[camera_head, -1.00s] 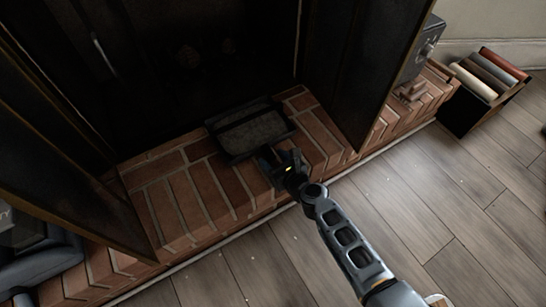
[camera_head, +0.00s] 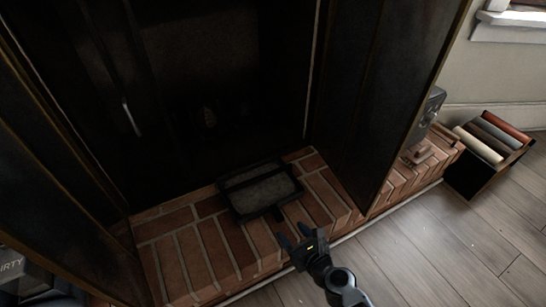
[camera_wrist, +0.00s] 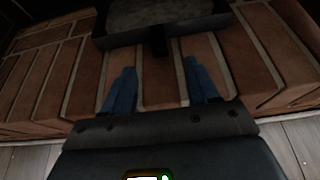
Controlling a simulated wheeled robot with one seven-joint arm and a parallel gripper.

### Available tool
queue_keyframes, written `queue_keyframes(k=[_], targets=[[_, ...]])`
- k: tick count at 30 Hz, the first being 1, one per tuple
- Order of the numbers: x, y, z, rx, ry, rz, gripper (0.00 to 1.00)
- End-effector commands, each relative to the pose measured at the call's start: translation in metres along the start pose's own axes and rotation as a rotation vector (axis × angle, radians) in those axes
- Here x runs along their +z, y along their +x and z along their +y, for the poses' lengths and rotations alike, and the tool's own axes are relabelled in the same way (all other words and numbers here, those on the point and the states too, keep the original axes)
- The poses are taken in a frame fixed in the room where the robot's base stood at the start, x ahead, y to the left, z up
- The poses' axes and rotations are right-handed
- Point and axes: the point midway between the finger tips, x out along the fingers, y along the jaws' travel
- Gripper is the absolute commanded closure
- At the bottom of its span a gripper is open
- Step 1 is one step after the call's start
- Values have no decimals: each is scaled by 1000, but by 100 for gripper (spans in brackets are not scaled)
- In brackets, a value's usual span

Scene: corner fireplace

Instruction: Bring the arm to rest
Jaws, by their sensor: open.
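My gripper (camera_head: 292,243) is open and empty in the head view, over the front edge of the brick hearth (camera_head: 186,243). A dark pan-like tray (camera_head: 258,209) with a grey inside and a short handle lies on the hearth beyond it. In the wrist view my gripper's two fingers (camera_wrist: 157,92) are spread apart. The tray's handle (camera_wrist: 159,42) shows just beyond and between the fingertips, not held. The tray (camera_wrist: 190,28) is at the top of that view.
Dark fireplace doors stand open at the left (camera_head: 62,160) and right (camera_head: 385,100) of the dark firebox. A grey box (camera_head: 427,115) sits on the hearth at the right. A black bin (camera_head: 487,170) with several rolls stands beside it. The wooden floor (camera_head: 415,245) in front is clear.

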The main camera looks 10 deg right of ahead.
Motion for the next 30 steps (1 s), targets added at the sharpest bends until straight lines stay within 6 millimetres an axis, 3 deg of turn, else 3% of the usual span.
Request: queue_keyframes(k=[5,8,11,15,19,25,30], targets=[[-2,-4,0,-3,-20,3,41],[-12,-22,-2,-16,-119,14,41],[-27,-57,-5,-39,-319,36,41],[-41,-121,-9,-76,-696,75,41],[-42,-181,-9,-103,-1049,111,41],[-22,-272,-4,-133,-1587,171,41],[13,-343,4,-153,-2038,225,41]])
